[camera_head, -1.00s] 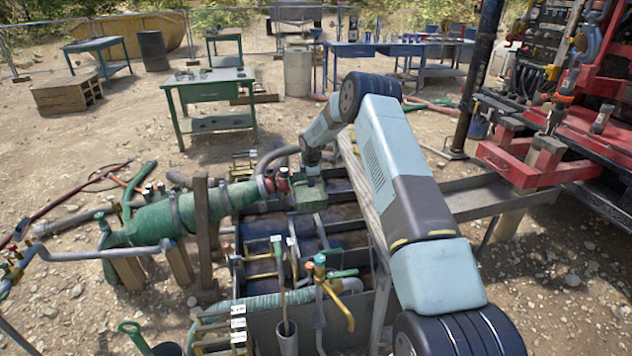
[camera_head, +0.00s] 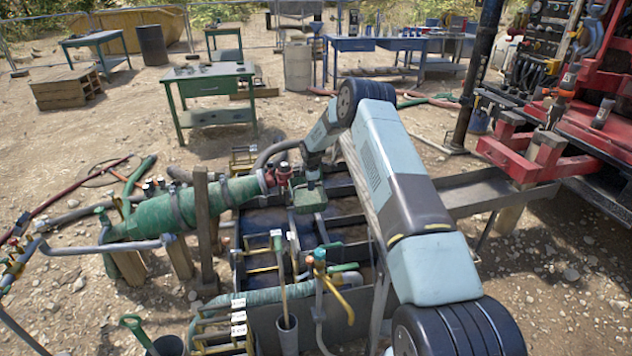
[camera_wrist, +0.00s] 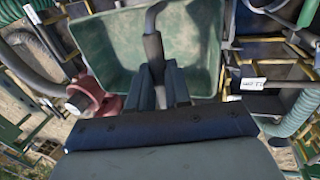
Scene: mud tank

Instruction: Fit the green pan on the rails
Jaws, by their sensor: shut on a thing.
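The green pan (camera_head: 307,197) is a shallow open tub, seen small at the far part of the mud tank in the head view. In the wrist view the green pan (camera_wrist: 115,45) fills the upper middle, with its inside facing the camera. My gripper (camera_wrist: 158,88) is shut on the pan's dark upright handle, which bends at its top. In the head view my gripper (camera_head: 312,178) is above the pan at the end of my arm. The tank's dark rails (camera_head: 335,215) run beside and below the pan; whether the pan touches them I cannot tell.
A green pipe (camera_head: 150,222) with a red fitting (camera_head: 280,174) ends close to the pan's left; the red fitting (camera_wrist: 92,97) also shows in the wrist view. A wooden post (camera_head: 205,230) stands left of the tank. A steel trough (camera_head: 480,195) runs right to the red rig (camera_head: 525,150).

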